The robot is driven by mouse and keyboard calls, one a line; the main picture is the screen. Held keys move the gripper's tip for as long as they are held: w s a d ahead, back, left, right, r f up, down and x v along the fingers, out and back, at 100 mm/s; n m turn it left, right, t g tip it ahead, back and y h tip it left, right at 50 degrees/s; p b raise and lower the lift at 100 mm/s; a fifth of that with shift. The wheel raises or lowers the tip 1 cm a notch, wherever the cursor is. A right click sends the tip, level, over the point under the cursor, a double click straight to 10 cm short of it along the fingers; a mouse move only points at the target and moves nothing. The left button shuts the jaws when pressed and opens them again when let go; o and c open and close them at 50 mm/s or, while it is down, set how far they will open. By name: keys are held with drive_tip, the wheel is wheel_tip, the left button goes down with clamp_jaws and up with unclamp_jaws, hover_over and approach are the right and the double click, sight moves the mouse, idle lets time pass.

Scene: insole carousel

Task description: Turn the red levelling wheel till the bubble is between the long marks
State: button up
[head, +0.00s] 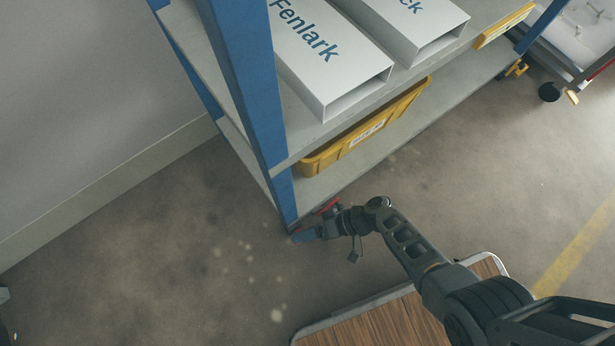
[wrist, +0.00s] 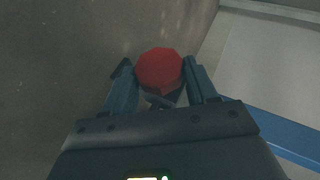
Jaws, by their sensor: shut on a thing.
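The red levelling wheel (head: 329,206) is at the foot of the shelf's blue corner post, close to the floor, and is partly covered by my gripper in the head view. In the wrist view the wheel (wrist: 160,67) is a faceted red knob between my two fingers. My gripper (wrist: 158,72) is shut on it, one finger on each side. In the head view my gripper (head: 312,232) reaches in low beside the post. The bubble and its long marks cannot be made out in either view.
The blue post (head: 246,75) carries grey shelves with white boxes (head: 335,60) and a yellow bin (head: 365,130). A wooden-topped platform (head: 375,325) lies below my arm. A cart (head: 575,60) stands at upper right. Floor left of the post is clear.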

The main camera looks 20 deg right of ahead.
drive_tip(key=shift+s, duration=0.1)
idle(0.6)
drive_tip(key=o, duration=1)
drive_tip(key=shift+d, duration=0.1)
drive_tip(key=shift+p+v, duration=1.1)
drive_tip(key=shift+v, duration=2.7)
drive_tip(key=shift+d+f, duration=0.1)
